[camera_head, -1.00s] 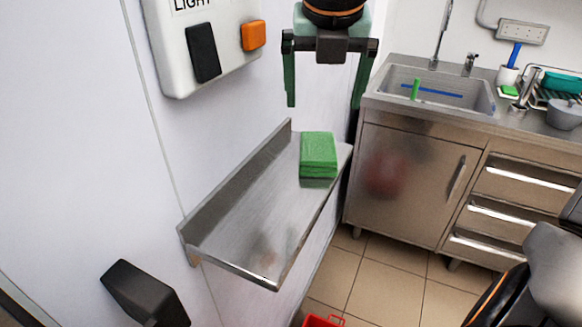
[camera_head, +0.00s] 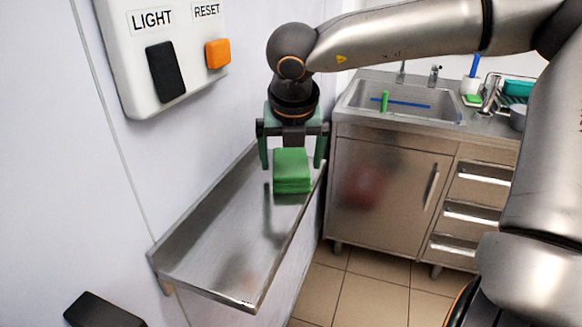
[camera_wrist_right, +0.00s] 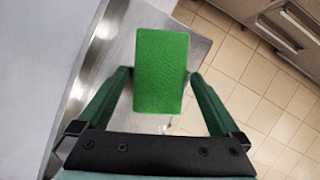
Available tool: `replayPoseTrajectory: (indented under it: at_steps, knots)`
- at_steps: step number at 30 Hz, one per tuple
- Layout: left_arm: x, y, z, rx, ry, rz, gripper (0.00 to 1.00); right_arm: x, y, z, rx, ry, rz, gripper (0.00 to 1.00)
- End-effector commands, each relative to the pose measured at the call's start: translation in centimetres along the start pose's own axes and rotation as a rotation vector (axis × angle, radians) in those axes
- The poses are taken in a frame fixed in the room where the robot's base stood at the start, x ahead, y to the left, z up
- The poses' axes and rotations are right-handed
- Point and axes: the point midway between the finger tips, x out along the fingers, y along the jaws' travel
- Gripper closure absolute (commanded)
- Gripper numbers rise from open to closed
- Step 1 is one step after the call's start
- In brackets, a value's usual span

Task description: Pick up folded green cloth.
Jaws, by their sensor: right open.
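The folded green cloth (camera_head: 292,172) is a thick, squared stack near the far end of the metal wall shelf (camera_head: 222,240). My right gripper (camera_head: 291,164) is open, pointing down, with one finger to each side of the cloth. In the right wrist view, the cloth (camera_wrist_right: 161,70) lies between the two green fingers (camera_wrist_right: 160,78), with a narrow gap visible on each side. How far the tips are above the shelf is hard to tell. My left gripper is not in view.
A white wall panel (camera_head: 125,90) with a black switch (camera_head: 165,72) and an orange button (camera_head: 217,53) is at the left. A sink cabinet (camera_head: 385,190) stands right of the shelf. The near part of the shelf is bare.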

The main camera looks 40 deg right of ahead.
Motion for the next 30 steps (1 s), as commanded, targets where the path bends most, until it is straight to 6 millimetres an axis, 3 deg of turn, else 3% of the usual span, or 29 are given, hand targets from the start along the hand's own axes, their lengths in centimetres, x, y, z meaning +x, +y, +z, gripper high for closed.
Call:
replayPoseTrajectory:
  at_steps: [10, 27, 30]
  knots:
    - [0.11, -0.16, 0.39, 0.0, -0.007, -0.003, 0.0, 0.88, 0.02, -0.03, -0.001, -0.001, 0.001, 0.01]
    - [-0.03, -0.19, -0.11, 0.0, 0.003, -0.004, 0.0, 0.82, 0.03, -0.01, -0.001, -0.001, 0.001, 0.65]
    - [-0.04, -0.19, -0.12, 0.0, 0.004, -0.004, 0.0, 0.81, 0.03, 0.0, -0.001, -0.002, 0.002, 0.71]
